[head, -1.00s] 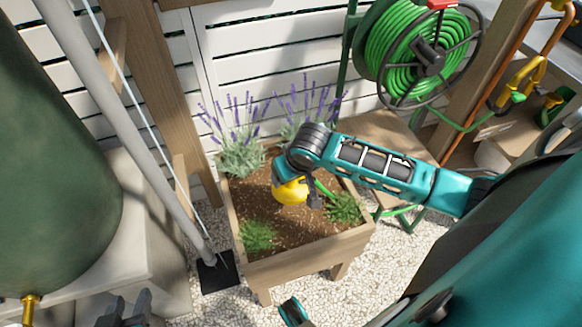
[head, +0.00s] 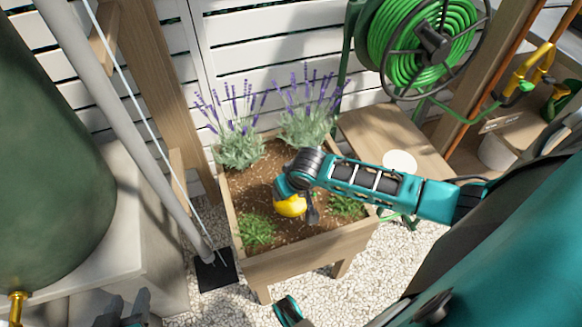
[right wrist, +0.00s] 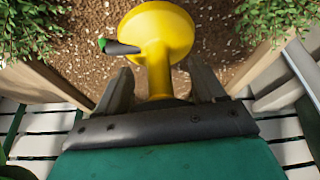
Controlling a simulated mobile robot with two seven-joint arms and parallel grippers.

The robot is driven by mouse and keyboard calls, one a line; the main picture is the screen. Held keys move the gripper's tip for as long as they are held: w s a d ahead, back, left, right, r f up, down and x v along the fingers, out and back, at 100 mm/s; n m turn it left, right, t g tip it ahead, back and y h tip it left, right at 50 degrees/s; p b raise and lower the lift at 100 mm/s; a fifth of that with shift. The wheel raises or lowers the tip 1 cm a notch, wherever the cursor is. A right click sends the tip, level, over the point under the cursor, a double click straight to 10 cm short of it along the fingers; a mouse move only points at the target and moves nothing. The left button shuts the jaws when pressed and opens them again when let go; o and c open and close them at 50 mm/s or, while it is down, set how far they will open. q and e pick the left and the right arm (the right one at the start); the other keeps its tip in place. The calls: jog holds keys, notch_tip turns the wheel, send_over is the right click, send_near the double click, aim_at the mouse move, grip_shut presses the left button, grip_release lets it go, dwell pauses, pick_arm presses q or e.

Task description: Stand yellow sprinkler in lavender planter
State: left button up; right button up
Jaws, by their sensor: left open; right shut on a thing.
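The yellow sprinkler (head: 290,206) is over the soil in the middle of the wooden lavender planter (head: 300,257). My right gripper (head: 312,215) is shut on it. In the right wrist view the sprinkler (right wrist: 158,35) has a round yellow head and a narrower stem between the fingers of my right gripper (right wrist: 160,88). A dark stub with a green end sticks out to its left. Whether its base touches the soil is hidden. My left gripper (head: 130,312) is open and empty at the bottom left edge, away from the planter.
Lavender plants (head: 238,143) stand at the planter's back. Low green plants grow at its front left (head: 256,230) and right (head: 346,205). A green hose reel (head: 432,42) and a wooden bench (head: 375,125) are behind right. A green tank (head: 50,170) stands left.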

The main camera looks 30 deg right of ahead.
jog(key=shift+f, duration=0.1)
jog(key=o, duration=1.3)
jog(key=p+v, duration=0.5)
jog(key=v, duration=0.6)
jog(key=s+a+r+n+t+y, duration=0.3)
jog(key=s+a+t, duration=0.2)
jog(key=a, duration=0.4)
jog(key=shift+s+a+n+t, duration=0.15)
jog(key=shift+s+n+t, duration=0.2)
jog(key=shift+t, duration=0.25)
